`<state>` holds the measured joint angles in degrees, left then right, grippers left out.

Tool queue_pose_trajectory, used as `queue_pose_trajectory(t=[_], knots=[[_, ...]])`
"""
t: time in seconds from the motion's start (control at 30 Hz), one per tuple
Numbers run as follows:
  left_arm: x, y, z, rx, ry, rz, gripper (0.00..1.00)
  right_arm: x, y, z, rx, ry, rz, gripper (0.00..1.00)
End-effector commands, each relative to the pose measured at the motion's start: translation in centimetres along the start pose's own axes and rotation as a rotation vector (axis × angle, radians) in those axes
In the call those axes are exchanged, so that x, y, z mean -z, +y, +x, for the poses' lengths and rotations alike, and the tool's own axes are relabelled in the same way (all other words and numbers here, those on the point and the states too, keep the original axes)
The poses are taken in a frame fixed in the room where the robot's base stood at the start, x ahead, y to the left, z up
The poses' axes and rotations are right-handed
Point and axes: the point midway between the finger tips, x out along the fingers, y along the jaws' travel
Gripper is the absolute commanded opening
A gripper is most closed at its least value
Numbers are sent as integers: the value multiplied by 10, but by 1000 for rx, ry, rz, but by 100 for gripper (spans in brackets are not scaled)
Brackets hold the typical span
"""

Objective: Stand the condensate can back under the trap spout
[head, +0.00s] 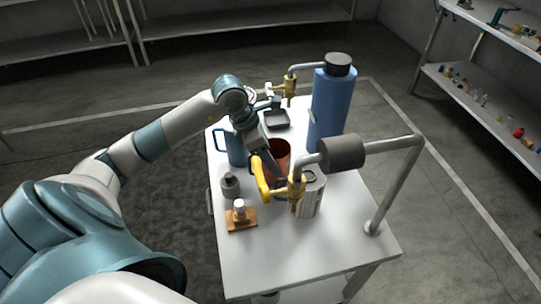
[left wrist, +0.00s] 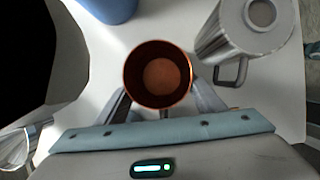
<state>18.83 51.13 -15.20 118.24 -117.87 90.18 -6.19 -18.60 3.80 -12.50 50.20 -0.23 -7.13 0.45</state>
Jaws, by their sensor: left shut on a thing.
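A copper-coloured open can (head: 283,150) stands upright near the middle of the white table, and the left wrist view looks down into its empty-looking mouth (left wrist: 158,75). My left gripper (head: 270,155) is shut on it, with one finger on each side in the left wrist view (left wrist: 160,97). The arm hides part of the can, and I cannot tell if its base touches the table. A brass trap with a yellow lever (head: 262,180) hangs on the pipe nearer me. Another brass fitting (head: 290,86) is at the back, above a dark tray (head: 277,119). My right gripper is not in view.
A steel can with a handle (left wrist: 238,38) stands close to the copper can, under the near trap (head: 314,198). A tall blue cylinder (head: 331,108), a blue jug (head: 236,150), a grey bottle (head: 230,186) and a wooden block (head: 241,224) crowd the table. The front right is clear.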

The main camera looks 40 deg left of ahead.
Motion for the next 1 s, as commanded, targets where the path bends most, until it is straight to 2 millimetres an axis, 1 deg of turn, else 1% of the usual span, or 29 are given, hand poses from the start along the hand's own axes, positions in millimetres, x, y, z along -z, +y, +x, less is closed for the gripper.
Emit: queue_pose_trajectory(t=[0.27, 0.3, 0.37, 0.4, 0.57, 0.77, 0.87, 0.93, 1.0], knots=[[0, 0, 2, 0, -1, 0, 32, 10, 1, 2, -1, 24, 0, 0], [1, 0, 2, 0, 0, 0, 65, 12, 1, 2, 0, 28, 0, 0], [1, 0, 2, 0, 0, 0, 79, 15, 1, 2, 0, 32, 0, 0], [1, 0, 2, 0, 0, 0, 81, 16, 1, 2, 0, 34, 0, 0], [1, 0, 2, 0, 0, 0, 81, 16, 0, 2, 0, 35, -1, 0], [0, 0, 1, 0, 0, 0, 81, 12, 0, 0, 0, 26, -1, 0], [0, 0, -1, 0, 0, 0, 81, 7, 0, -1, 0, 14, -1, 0], [0, 1, -4, -2, 0, 1, 81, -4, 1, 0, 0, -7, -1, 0], [0, 2, -11, -5, 0, 1, 81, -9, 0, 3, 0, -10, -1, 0]])
